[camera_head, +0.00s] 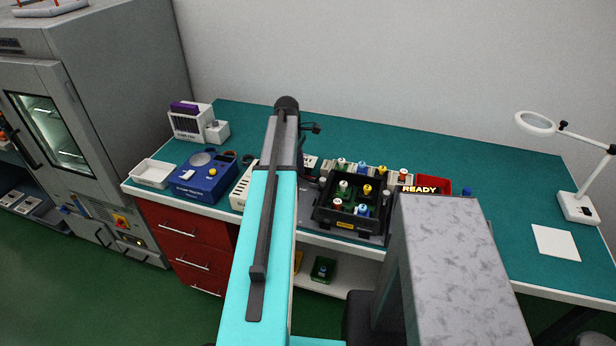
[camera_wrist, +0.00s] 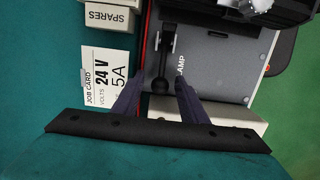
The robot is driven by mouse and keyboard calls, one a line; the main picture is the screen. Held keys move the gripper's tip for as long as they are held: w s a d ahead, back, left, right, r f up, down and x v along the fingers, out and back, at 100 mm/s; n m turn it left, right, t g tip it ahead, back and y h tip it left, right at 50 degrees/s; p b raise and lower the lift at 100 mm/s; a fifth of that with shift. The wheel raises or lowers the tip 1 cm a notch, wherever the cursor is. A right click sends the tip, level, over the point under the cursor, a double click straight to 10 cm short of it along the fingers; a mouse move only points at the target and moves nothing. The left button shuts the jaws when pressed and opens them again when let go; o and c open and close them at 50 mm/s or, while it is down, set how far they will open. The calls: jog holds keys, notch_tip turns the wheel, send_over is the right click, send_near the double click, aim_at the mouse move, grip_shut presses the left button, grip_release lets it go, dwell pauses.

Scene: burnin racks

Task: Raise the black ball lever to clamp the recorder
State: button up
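In the wrist view the black ball lever (camera_wrist: 160,86) has its ball toward the bottom of the picture and its arm running up to a pivot. It sits on a grey plate (camera_wrist: 215,75) printed with "AMP", the rest of the word being covered. My gripper (camera_wrist: 158,92) is open, one finger on each side of the ball, with visible gaps. A black body, perhaps the recorder, shows only in part at the top right. In the head view my arm hides the gripper and lever. A black open box (camera_head: 345,222) with coloured-topped parts stands right of my arm.
A job card (camera_wrist: 105,75) reading 24 V, 5A and a SPARES block (camera_wrist: 107,16) lie left of the lever.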

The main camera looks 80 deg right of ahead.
jog(key=c, duration=0.9)
jog(key=shift+r, duration=0.1)
jog(key=shift+c, duration=0.2)
jog(key=shift+s+r+p, duration=0.3)
jog(key=shift+r+p, duration=0.15)
jog(key=shift+r, duration=0.05)
